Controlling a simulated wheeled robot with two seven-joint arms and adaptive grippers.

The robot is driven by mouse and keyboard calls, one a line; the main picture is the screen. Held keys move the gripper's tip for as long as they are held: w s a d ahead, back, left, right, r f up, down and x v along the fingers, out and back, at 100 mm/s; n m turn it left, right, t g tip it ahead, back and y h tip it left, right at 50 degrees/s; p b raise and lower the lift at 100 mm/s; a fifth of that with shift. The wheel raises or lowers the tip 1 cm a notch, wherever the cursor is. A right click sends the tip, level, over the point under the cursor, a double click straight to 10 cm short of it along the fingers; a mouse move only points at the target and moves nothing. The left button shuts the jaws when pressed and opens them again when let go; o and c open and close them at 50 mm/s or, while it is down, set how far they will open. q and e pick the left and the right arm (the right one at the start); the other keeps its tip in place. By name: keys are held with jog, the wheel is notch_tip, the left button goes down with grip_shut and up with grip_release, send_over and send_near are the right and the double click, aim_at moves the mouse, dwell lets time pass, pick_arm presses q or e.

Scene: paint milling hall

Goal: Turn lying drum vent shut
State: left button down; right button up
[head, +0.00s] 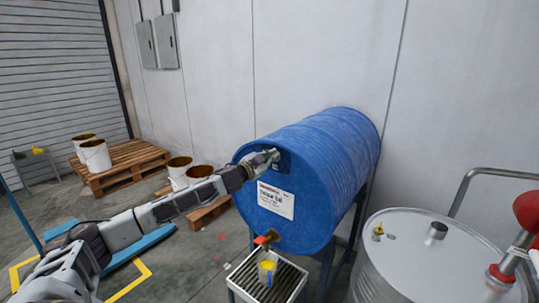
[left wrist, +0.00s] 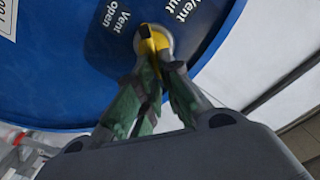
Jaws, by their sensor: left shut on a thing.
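The blue lying drum (head: 330,150) rests on a stand against the wall, its round end facing me. My left gripper (head: 268,158) is at the upper part of that end. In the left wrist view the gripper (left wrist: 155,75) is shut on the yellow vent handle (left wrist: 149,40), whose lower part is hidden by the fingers. White "Vent open" and "Vent shut" lettering (left wrist: 183,12) stands on a dark plate (left wrist: 115,35) around the handle; the handle lies between the two labels. The exact angle of the handle is hard to tell. My right gripper is not in view.
Below the drum's tap (head: 266,239), a yellow cup (head: 267,272) stands on a grated tray (head: 290,277). A steel drum (head: 410,255) stands close on the right, with a red-ended fitting (head: 526,212) beside it. Pallets (head: 122,165) with open buckets (head: 96,156) are at the left.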

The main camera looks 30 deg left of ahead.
pick_arm(q)
jog(key=m, duration=0.2)
jog(key=f+m+p, duration=0.1)
jog(key=m, duration=0.2)
jog(key=d+m, duration=0.1)
jog(key=m, duration=0.2)
jog(key=shift+f+p, duration=0.2)
jog(key=shift+p, duration=0.2)
jog(key=shift+f+m, duration=0.3)
jog(key=shift+m, duration=0.9)
jog(key=c, duration=1.6)
grip_release()
jog(key=shift+s+f, duration=0.1)
jog(key=shift+s, duration=0.1)
